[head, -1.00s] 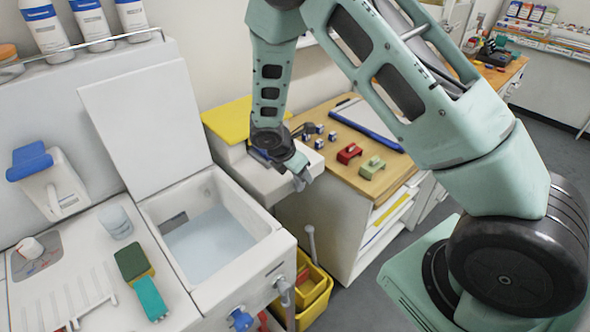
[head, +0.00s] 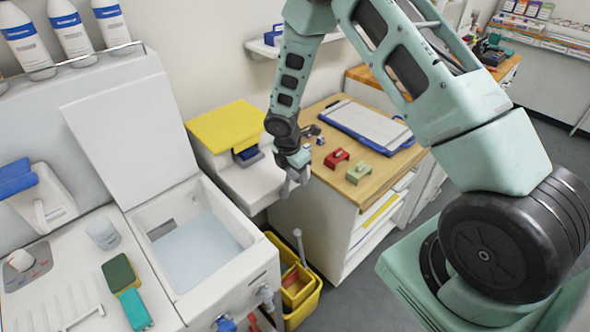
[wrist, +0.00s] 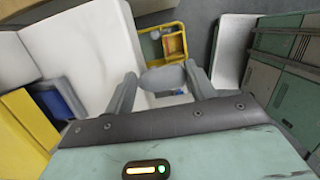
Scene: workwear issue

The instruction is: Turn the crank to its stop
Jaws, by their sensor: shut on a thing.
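My gripper (head: 290,184) is at the front of the white unit with a yellow lid (head: 226,126), pointing downward. In the wrist view, a grey rounded piece (wrist: 163,80) sits between the two fingers of my gripper (wrist: 162,90), and the fingers are closed on it. It appears to be the crank's handle. The rest of the crank is hidden by my gripper, and its angle and stop cannot be made out. The unit's white surface (wrist: 75,45) shows beyond the fingers.
A wooden-topped cabinet (head: 352,187) with red (head: 337,158) and green (head: 359,172) blocks stands right of the unit. A yellow bin (head: 303,308) is on the floor below. An open white basin (head: 245,227) lies to the left. Grey floor is clear at centre right.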

